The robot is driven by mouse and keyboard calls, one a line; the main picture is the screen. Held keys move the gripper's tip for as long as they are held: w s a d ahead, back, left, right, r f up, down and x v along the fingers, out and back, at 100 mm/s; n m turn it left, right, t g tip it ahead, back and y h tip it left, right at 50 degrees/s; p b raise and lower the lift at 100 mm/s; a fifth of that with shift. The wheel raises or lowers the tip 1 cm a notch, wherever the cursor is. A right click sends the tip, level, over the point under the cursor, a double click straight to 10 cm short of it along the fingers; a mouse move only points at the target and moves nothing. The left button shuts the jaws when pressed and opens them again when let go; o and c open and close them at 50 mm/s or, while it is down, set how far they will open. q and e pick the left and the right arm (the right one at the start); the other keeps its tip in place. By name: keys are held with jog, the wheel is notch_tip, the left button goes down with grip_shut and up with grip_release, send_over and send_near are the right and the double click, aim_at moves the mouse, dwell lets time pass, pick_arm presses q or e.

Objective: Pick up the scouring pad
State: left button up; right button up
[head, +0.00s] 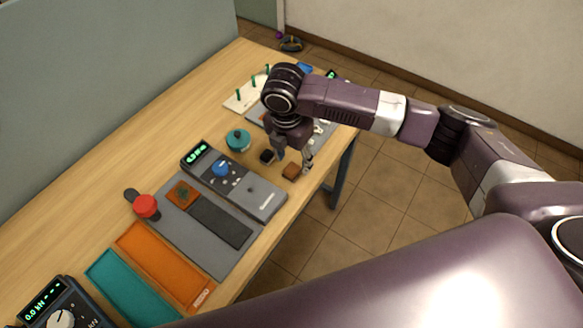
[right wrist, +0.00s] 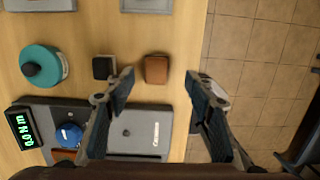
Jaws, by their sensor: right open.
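A small brown block (head: 291,171), which looks like the scouring pad, lies on the wooden table near its right edge. In the right wrist view the brown block (right wrist: 156,69) shows between the two fingertips, nearer the left one. My right gripper (head: 294,161) is open and points down over it. The fingers (right wrist: 160,76) hold nothing, and I cannot tell how high their tips are above the table. My left gripper is not in view.
A small black block (right wrist: 104,68) stands close beside the left finger. A teal round pot (head: 238,139) and a grey meter (head: 235,182) with a blue knob are nearby. A grey mat (head: 170,225) and orange tray (head: 160,268) lie nearer. The table edge is just right of the brown block.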

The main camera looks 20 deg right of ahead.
aim_at(292, 168)
jog(key=f, duration=0.1)
jog(key=f+p, duration=0.1)
jog(key=f, duration=0.2)
jog(key=shift+w+a, duration=0.15)
jog(key=shift+w, duration=0.15)
jog(key=shift+f, duration=0.45)
jog(key=c, duration=1)
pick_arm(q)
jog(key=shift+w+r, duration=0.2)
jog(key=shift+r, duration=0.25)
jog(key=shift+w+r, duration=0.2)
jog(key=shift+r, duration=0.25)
pick_arm(e)
jog(key=shift+c, duration=0.4)
jog(key=shift+r, duration=0.4)
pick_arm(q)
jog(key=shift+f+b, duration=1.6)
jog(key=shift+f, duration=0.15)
pick_arm(e)
notch_tip(292, 168, up, 19)
jog(key=shift+r, duration=0.15)
